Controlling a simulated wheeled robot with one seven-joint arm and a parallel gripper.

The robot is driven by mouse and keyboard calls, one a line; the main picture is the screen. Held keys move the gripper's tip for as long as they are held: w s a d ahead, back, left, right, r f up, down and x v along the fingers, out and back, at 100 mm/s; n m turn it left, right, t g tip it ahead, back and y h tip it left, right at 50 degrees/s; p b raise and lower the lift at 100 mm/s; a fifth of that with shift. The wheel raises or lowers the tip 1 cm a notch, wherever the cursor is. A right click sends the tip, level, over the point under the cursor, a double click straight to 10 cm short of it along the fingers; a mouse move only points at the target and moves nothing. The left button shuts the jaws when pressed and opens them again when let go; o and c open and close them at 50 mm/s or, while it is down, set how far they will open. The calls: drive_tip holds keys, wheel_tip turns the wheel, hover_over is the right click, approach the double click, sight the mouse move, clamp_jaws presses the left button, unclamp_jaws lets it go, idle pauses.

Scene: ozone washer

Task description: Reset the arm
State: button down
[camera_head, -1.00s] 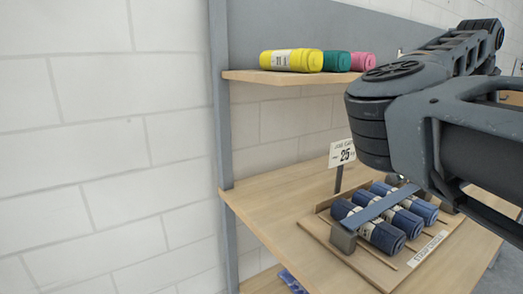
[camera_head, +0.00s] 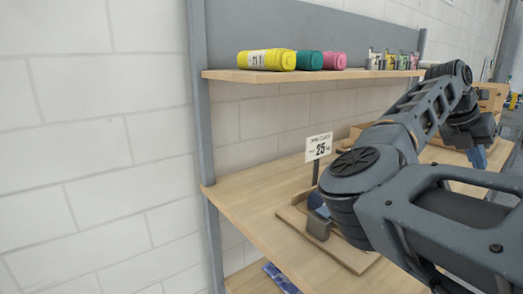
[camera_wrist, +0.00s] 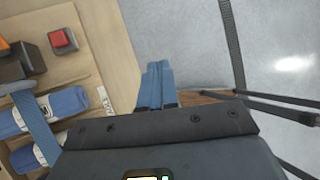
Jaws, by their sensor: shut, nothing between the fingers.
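My gripper (camera_head: 477,158) is at the right of the head view, beyond my arm, with its blue fingers pointing down. In the wrist view its two blue fingers (camera_wrist: 157,85) are together with nothing between them. They are over the edge of the wooden table (camera_wrist: 112,60), with grey floor beyond. My arm crosses the right half of the head view and hides most of the wooden tray (camera_head: 352,258).
Blue rolls (camera_wrist: 68,103) lie under a blue strap at left in the wrist view, near a red button (camera_wrist: 62,39). A price sign (camera_head: 318,147) stands behind the tray. Yellow (camera_head: 268,60), teal (camera_head: 309,60) and pink (camera_head: 334,60) rolls sit on the upper shelf.

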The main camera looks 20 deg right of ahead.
drive_tip(key=s+r+n+g+h, duration=0.2)
drive_tip(key=s+n+g+h, duration=0.4)
drive_tip(key=s+h, duration=0.8)
drive_tip(key=s+a+f+n+t+y, duration=0.1)
drive_tip(key=a+f+n+t+y, duration=0.25)
drive_tip(key=a+n+t, duration=0.6)
drive_tip(key=s+a+f+n+t+y, duration=0.3)
drive_tip(key=a+n+t, duration=0.4)
drive_tip(key=n+t, duration=0.55)
drive_tip(key=a+f+n+t+y, duration=0.3)
drive_tip(key=a+f+n+t, duration=0.2)
drive_tip(key=a+n+t, duration=0.65)
drive_tip(key=s+a+f+n+g+y, duration=0.4)
drive_tip(key=s+a, duration=0.3)
drive_tip(key=s, duration=0.2)
drive_tip(key=s+a+f+n+g+y, duration=0.5)
drive_tip(key=s+a+n+g+y, duration=0.1)
drive_tip(key=s, duration=0.4)
drive_tip(key=shift+a+f+n+y, duration=0.3)
drive_tip(key=shift+a+n+y, duration=0.35)
drive_tip(key=shift+a, duration=0.4)
